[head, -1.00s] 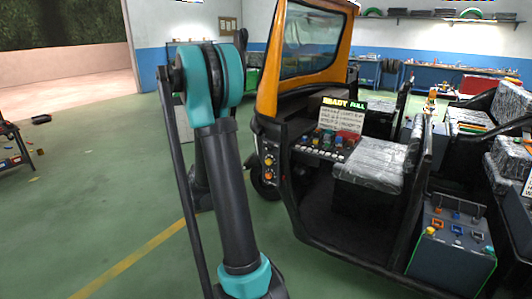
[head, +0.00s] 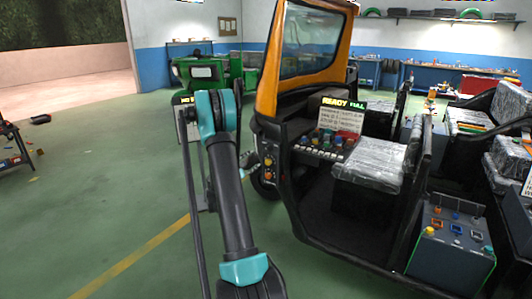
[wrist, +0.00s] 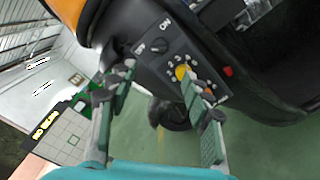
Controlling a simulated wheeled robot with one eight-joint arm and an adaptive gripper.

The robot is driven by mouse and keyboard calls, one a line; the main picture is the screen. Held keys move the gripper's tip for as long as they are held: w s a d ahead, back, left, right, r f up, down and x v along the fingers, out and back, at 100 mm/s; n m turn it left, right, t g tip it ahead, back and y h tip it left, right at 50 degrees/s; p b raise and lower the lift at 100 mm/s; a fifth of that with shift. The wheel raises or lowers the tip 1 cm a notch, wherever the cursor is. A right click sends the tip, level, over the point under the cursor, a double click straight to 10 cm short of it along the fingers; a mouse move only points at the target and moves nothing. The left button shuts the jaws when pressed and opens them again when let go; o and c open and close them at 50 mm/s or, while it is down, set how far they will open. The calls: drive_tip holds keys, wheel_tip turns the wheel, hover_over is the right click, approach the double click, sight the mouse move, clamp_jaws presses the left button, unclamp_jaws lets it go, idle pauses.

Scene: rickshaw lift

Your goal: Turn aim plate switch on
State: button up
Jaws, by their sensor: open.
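In the wrist view a dark panel (wrist: 172,62) on the vehicle's side carries a black rotary knob (wrist: 159,50) with "OFF" and "ON" marks. Whether it is the aim plate switch I cannot read. Below it are a yellow knob (wrist: 182,73) with a number scale and an orange one (wrist: 208,91). The panel also shows small in the head view (head: 267,164). My gripper (wrist: 160,80) is open and empty, its fingers spread toward the panel. The right finger is beside the yellow knob; contact cannot be told. The black knob lies ahead of the fingertips.
A board (wrist: 68,138) marked with a grid and yellow lettering is at the wrist view's lower left. A green vehicle (head: 205,72) stands behind.

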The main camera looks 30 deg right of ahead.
sight(267, 150)
drive_tip(key=x, duration=1.2)
drive_tip(key=shift+d, duration=0.2)
clamp_jaws()
